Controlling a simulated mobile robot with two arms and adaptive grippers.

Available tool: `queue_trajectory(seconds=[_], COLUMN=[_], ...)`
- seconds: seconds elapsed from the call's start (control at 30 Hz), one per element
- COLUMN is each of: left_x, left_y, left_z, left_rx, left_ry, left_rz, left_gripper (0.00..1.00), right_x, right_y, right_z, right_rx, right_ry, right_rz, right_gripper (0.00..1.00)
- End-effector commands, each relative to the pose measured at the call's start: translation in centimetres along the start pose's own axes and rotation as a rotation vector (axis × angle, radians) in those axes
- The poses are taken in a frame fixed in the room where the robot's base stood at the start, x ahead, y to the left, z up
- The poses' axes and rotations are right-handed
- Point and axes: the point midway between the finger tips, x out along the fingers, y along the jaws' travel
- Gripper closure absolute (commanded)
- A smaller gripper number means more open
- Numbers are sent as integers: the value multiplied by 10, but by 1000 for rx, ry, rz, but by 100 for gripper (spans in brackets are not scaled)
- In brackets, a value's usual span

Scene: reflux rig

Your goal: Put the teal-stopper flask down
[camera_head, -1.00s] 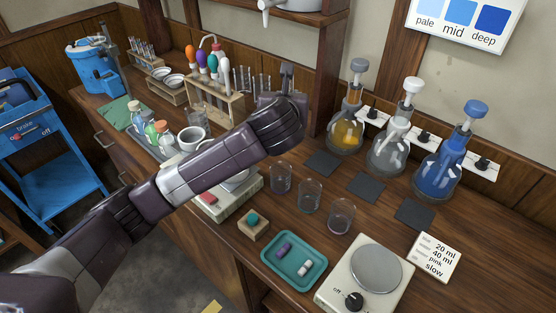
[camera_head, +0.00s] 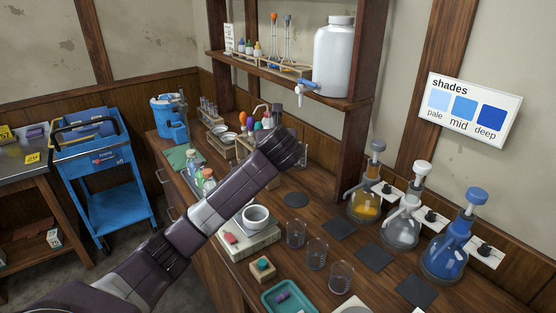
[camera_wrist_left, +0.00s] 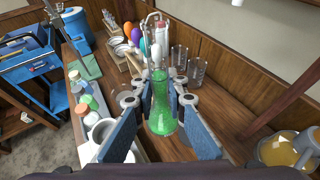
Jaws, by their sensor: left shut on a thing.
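My left gripper (camera_head: 277,112) reaches over the back of the bench, near the colourful-topped rack; its fingers are mostly hidden behind my wrist in the head view. In the left wrist view the gripper (camera_wrist_left: 161,108) is shut on a clear conical flask of green liquid (camera_wrist_left: 162,117), which looks upright. I cannot tell whether its base touches the bench. No teal stopper shows clearly on its neck. A teal stopper (camera_head: 262,264) sits in a small wooden block at the bench front. My right gripper is not in view.
A dark round pad (camera_head: 296,199) lies bare on the bench. A white cup (camera_head: 256,217) stands on a balance. Pump-topped flasks (camera_head: 400,226) line the wall.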

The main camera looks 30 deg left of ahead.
Motion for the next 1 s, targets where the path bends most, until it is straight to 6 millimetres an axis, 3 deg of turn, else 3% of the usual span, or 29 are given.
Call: queue_trajectory(seconds=[0.5,0.7,1.0], left_x=[40,49,54], left_y=[-1,-2,-1], left_z=[-98,-119,-133], left_rx=[1,0,0], left_ry=[3,1,2], left_rz=[0,-1,-1], left_gripper=[100,100,100], right_x=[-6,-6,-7], right_y=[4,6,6], right_z=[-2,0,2], right_rx=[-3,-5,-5], right_ry=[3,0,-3], right_rz=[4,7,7], right_gripper=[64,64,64])
